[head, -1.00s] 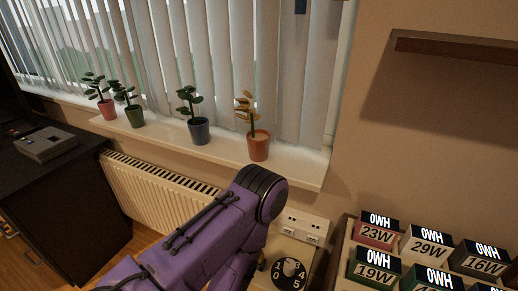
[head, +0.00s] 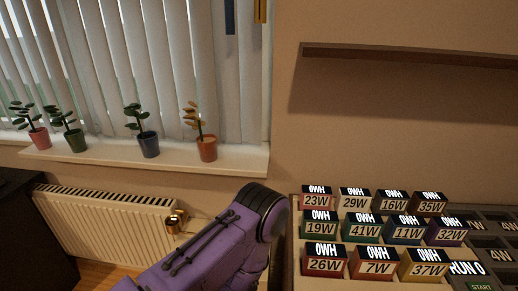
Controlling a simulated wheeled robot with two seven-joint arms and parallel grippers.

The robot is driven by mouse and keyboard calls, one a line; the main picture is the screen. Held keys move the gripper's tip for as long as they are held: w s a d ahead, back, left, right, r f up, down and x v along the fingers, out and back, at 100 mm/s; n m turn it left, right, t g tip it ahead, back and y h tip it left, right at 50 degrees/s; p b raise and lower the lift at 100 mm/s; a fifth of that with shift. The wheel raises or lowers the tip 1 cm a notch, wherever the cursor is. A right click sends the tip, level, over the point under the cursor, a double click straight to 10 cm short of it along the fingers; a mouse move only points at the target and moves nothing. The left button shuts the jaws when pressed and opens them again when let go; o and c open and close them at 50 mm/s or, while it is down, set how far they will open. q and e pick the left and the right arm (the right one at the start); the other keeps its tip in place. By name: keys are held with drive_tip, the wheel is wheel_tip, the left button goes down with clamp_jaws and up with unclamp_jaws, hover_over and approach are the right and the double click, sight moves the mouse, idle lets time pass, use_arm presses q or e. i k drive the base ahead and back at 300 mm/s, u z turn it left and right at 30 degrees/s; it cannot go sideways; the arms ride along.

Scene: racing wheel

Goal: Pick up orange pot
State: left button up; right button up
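The orange pot (head: 208,149) stands upright on the white window sill, the rightmost of the potted plants, holding a plant with yellowish-brown leaves. To its left on the sill are a blue pot (head: 148,145), a green pot (head: 76,140) and a pink pot (head: 39,138), each with a green plant. A purple arm of mine comes up from the bottom, below and to the right of the orange pot and apart from it. Neither gripper shows in the head view.
The window sill (head: 240,159) has bare room right of the orange pot. A radiator (head: 105,228) with a brass valve (head: 175,221) is below it. A panel of labelled blocks (head: 324,264) stands at the lower right. A brown shelf (head: 410,57) is on the wall above.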

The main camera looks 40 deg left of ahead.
sight(207, 144)
drive_tip(key=z, duration=2.4)
drive_tip(key=k, duration=1.95)
drive_tip(key=u, duration=0.4)
